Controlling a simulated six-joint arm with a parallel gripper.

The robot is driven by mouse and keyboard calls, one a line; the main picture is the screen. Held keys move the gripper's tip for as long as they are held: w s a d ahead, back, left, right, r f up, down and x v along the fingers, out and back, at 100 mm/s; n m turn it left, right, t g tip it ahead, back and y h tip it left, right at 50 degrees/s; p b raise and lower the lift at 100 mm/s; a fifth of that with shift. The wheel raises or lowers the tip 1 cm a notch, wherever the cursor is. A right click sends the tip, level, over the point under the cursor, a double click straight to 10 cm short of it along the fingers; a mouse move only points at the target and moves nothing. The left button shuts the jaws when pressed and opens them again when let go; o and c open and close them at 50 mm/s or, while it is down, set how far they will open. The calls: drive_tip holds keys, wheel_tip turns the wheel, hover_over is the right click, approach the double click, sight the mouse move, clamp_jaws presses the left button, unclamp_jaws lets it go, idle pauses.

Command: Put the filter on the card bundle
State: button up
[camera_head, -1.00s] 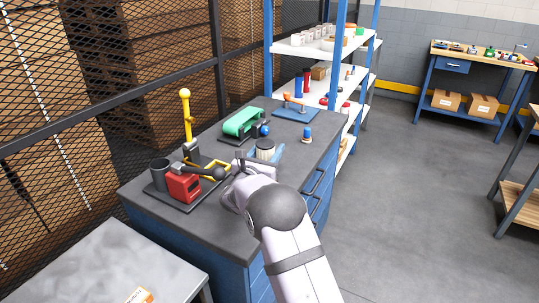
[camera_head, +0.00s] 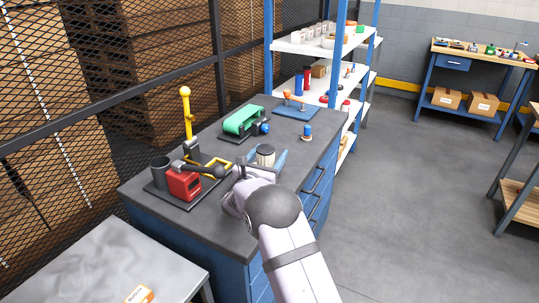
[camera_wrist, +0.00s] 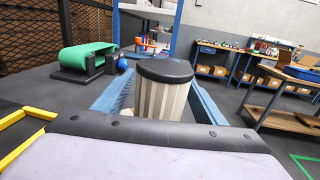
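The filter (camera_head: 265,156) is a pale, ribbed cylinder with a dark cap. A small orange and white packet, apparently the card bundle (camera_head: 140,294), lies on the grey table at the lower left.
A tray with a red device (camera_head: 184,185) and a black cup stands left of my gripper. A yellow post (camera_head: 187,115), a green belt unit (camera_head: 243,121) and a small blue-capped piece (camera_head: 306,133) stand farther back. The grey table (camera_head: 95,255) is mostly clear.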

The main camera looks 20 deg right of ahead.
sight(262, 164)
drive_tip(key=shift+r, duration=0.15)
drive_tip(key=b+v, duration=0.2)
drive_tip(key=v, duration=1)
drive_tip(key=s+d+f+m+g, duration=0.3)
drive_tip(key=s+d+m+g, duration=0.1)
drive_tip(key=s, duration=0.3)
drive_tip(key=s+d+f+m+g+y, duration=0.1)
drive_tip(key=s+d+f+m+g, duration=0.3)
drive_tip(key=s, duration=0.3)
drive_tip(key=s+d+f+m+g, duration=0.25)
drive_tip(key=s+m+g, duration=0.2)
drive_tip(key=s, duration=0.25)
drive_tip(key=s+a+f+m+g+y, duration=0.1)
drive_tip(key=s+a+f+m+y, duration=0.1)
drive_tip(key=s+a+m+y, duration=0.3)
drive_tip(key=s+a+f+m+y, duration=0.3)
drive_tip(key=s+a+m+y, duration=0.2)
drive_tip(key=s+m, duration=0.5)
drive_tip(key=shift+s+a+m+g, duration=0.35)
drive_tip(key=shift+s+a+m, duration=0.1)
drive_tip(key=shift+a, duration=0.4)
